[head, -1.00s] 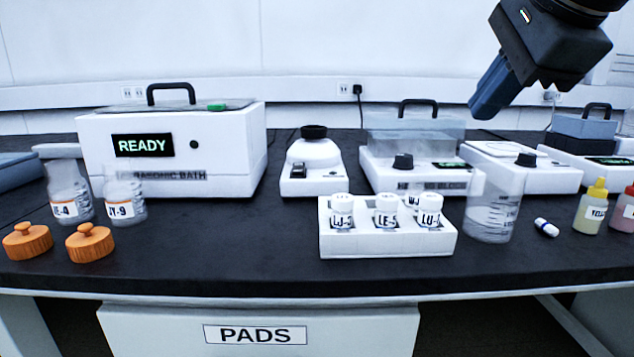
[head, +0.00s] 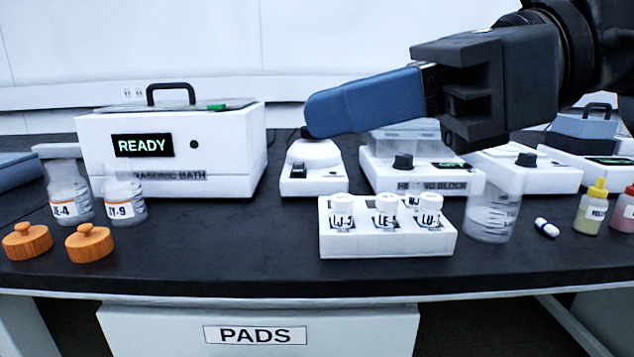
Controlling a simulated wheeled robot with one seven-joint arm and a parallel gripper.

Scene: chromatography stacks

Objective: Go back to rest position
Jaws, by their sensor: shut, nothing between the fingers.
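My gripper (head: 312,117) reaches in from the upper right of the head view. Its blue fingers lie together, point left and are shut with nothing between them. It is raised above the bench (head: 200,255), in front of the wall. In the picture its fingertips overlap the top of the vortex-like mixer (head: 314,168); I cannot tell how far apart the two are in depth. The fingers and wrist hide part of the heating block (head: 385,187) and its lid.
A white rack (head: 385,242) with several labelled vials stands at front centre, beside a beaker (head: 492,215). The ultrasonic bath (head: 230,135) reads READY at left. Two bottles (head: 70,195) (head: 124,198) and two orange caps (head: 27,241) (head: 89,243) stand front left. Dropper bottles (head: 590,210) stand at right.

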